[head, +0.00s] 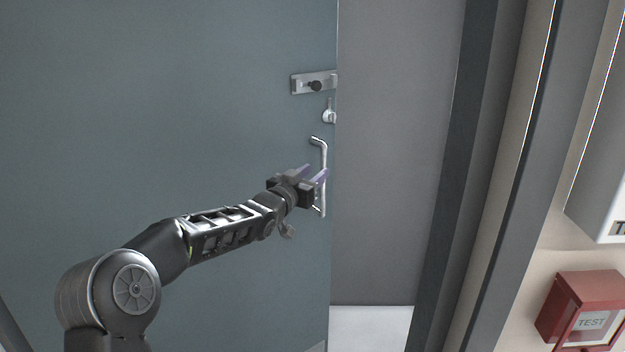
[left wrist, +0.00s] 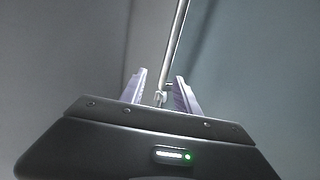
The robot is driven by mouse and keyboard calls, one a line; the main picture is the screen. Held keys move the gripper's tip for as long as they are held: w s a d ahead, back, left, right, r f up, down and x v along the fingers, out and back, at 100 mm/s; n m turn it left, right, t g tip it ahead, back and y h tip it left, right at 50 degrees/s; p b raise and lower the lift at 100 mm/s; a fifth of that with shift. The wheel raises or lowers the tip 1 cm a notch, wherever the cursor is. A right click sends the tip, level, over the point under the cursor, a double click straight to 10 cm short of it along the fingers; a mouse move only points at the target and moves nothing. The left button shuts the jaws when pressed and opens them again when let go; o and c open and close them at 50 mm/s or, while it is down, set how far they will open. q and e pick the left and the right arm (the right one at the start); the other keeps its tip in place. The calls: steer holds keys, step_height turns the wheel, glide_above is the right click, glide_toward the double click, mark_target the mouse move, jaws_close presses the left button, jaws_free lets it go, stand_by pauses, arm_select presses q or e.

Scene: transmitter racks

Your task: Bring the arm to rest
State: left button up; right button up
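My left arm reaches in from the left in the head view. Its gripper (head: 314,175) is at the silver pull handle (head: 323,150) on a blue-grey door (head: 180,110). In the left wrist view the two pale purple fingers (left wrist: 160,95) are spread apart. The handle bar (left wrist: 176,45) runs up between them, and I see no finger closed on it. Whether a finger touches the bar I cannot tell. My right gripper is in neither view.
A sliding bolt (head: 300,84) and a small lock (head: 329,116) sit above the handle. Right of the door edge is a grey surface (head: 395,150) with pale floor (head: 372,328) below. A dark frame (head: 480,130) and a red TEST box (head: 580,290) stand farther right.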

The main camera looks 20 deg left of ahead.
arm_select(q)
steer(key=shift+s, duration=0.2)
steer(key=s+d+f+n+g, duration=0.1)
steer(key=s+d+f+g, duration=0.35)
steer(key=f, duration=0.75)
steer(key=s+d+f+n+g, duration=0.1)
steer(key=s+d+f, duration=0.1)
steer(key=s+f, duration=0.7)
steer(key=s+d+f+n+g, duration=0.1)
steer(key=s+d+f+g, duration=0.25)
steer(key=f, duration=1.05)
steer(key=s+d+f+g, duration=0.2)
steer(key=s+f, duration=0.3)
steer(key=s, duration=0.7)
steer(key=s+d+f+g, duration=0.2)
steer(key=s+f, duration=0.4)
steer(key=s, duration=0.5)
steer(key=s+d+f+n+g, duration=0.1)
steer(key=s+d+f+g, duration=0.2)
steer(key=s, duration=0.9)
step_height(320, 180, down, 3)
steer(key=shift+s+f+g, duration=0.1)
steer(key=shift+s+g, duration=0.25)
steer(key=shift+g, duration=0.15)
